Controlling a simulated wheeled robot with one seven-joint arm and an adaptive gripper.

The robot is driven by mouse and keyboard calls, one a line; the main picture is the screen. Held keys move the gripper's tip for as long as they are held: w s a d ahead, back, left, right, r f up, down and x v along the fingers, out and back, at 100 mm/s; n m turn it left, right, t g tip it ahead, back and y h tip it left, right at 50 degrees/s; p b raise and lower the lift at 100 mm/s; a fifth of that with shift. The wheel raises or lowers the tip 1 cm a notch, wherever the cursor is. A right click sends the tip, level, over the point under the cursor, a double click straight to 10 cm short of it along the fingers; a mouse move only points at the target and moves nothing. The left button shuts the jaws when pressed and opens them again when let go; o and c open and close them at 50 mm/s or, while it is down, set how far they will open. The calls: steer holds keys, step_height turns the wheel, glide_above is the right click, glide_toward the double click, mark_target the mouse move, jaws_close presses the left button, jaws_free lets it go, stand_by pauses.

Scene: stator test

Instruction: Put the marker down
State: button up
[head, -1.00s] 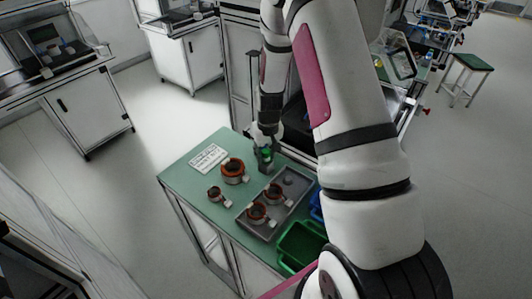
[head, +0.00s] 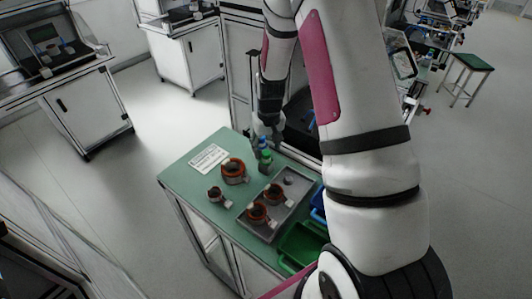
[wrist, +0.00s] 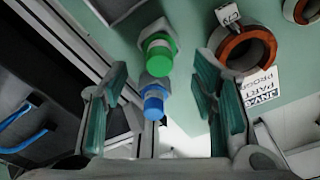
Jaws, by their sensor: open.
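A marker with a green cap (head: 265,157) stands upright on the green table top, near its back edge. A second marker with a blue cap (head: 262,143) stands close behind it. In the wrist view the green cap (wrist: 158,52) and the blue cap (wrist: 154,100) show one above the other, between the finger lines. My gripper (head: 267,130) is above the markers. In the wrist view its fingers (wrist: 160,72) are spread wide, with clear gaps to both caps, and hold nothing. The lower parts of the markers are partly hidden.
A grey tray (head: 259,234) with copper stator rings lies right of the markers' front. Two loose rings, one large (head: 233,171) and one small (head: 216,194), stand left of it. A printed sheet (head: 209,158) lies at the back left. A green bin (head: 300,247) and blue bin (head: 318,205) sit at right.

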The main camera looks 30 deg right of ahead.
step_height(320, 180, up, 8)
steer(key=s+r, duration=0.1)
step_height(320, 180, up, 9)
steer(key=t, duration=0.1)
glide_above(267, 164)
steer(key=s+a, duration=0.3)
steer(key=a, duration=0.1)
steer(key=s+a+r+n+t, duration=0.1)
steer(key=s+a+r, duration=0.3)
steer(key=s+r, duration=0.3)
steer(key=s+a+r+n+t, duration=0.1)
steer(key=s+a+r, duration=0.3)
steer(key=s, duration=0.9)
step_height(267, 164, up, 3)
steer(key=shift+a+t+b, duration=0.3)
steer(key=shift+a+t, duration=0.05)
steer(key=shift+t, duration=0.25)
